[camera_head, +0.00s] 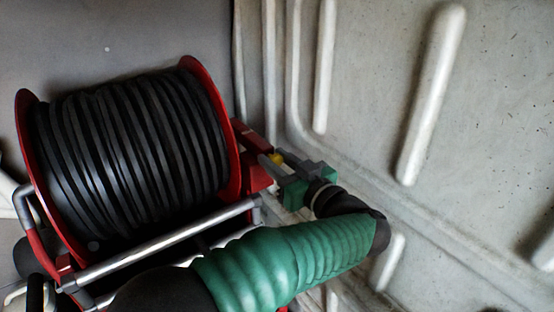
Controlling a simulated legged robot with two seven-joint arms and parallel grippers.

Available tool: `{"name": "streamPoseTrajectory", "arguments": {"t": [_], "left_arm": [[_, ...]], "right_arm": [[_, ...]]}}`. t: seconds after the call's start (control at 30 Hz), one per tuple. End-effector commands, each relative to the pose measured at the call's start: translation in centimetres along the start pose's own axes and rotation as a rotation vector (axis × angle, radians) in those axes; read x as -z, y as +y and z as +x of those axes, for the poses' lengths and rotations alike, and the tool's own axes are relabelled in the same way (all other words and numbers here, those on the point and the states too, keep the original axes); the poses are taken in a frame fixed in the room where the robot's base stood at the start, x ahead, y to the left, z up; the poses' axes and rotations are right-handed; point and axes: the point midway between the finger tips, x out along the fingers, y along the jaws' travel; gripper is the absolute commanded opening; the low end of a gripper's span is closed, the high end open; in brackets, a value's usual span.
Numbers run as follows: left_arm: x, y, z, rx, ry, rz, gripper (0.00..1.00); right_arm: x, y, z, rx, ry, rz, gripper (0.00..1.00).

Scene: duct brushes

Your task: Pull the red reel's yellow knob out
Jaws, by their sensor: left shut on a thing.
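The red reel (232,125) is at the left of the head view, wound with black hose (130,145). Its yellow knob (277,158) shows as a small patch just right of the red bracket (258,178) on the reel's right side. My left gripper (284,173), with green and grey jaws, is at the knob and shut on it. The jaws hide most of the knob, so I cannot tell how far out it sits. My green-sleeved left arm reaches in from the bottom. My right gripper is not in view.
A silver bar (165,243) of the reel's frame runs across the front, close behind my left arm. A pale ribbed wall panel (375,85) stands to the right of the reel and gripper. There is open room between my wrist and that wall.

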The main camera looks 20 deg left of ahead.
Motion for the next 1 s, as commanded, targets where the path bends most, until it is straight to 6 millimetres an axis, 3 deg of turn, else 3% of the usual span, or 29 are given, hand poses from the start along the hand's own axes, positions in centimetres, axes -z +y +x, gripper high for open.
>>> {"name": "streamPoseTrajectory", "arguments": {"t": [0.13,1.0], "left_arm": [[0.04,0.14,-0.04,-0.003,0.001,-0.001,0.0],[0.01,0.26,-0.09,-0.006,0.001,0.0,0.0]], "right_arm": [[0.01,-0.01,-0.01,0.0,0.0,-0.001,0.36],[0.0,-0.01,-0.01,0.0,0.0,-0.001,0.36]]}}
